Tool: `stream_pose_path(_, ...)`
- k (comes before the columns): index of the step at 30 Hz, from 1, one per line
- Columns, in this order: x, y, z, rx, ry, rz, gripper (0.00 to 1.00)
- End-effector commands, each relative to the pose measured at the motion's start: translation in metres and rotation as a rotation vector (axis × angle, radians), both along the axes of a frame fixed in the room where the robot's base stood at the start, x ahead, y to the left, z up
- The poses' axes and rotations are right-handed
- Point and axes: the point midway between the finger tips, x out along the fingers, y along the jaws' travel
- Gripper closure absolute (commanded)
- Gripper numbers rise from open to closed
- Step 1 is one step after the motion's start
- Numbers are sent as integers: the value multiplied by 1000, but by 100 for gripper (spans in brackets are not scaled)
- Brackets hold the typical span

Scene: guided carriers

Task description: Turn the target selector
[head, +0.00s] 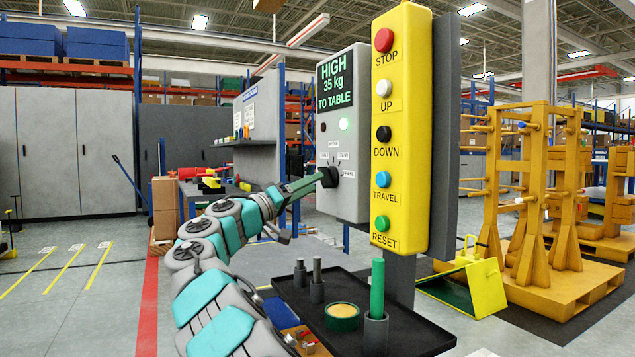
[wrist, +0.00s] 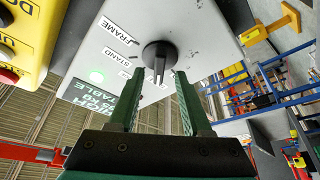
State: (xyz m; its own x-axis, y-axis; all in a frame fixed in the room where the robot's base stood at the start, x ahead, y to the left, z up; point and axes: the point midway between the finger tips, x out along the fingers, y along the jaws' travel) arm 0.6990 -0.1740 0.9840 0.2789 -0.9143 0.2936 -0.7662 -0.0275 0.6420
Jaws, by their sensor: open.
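The target selector is a black rotary knob (head: 330,177) on the light grey control box (head: 345,205). In the wrist view the knob (wrist: 159,53) lies ahead, between the fingertips, with gaps seen on both sides. Labels surround it; FRAME and STAND are readable in the wrist view, and others are partly covered by my fingers. My gripper (head: 314,183) reaches the knob from the left in the head view. In the wrist view my gripper (wrist: 159,76) is open, with one green finger on each side. Whether the fingertips overlap the knob in depth is unclear.
A display (head: 336,80) reads HIGH 35 kg TO TABLE, above a lit green lamp (head: 343,124). A yellow button panel (head: 400,130) stands close right of the box. Below is a black tray (head: 420,335) with several upright pegs. Wooden racks (head: 540,200) stand at right.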

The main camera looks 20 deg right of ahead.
Motion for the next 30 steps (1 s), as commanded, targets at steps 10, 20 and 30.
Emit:
stream_pose_path(10,6,-24,8,1,1,-2,51)
stream_pose_path(20,6,-24,8,0,1,-2,65)
stream_pose_path(30,7,-24,8,0,1,-2,100)
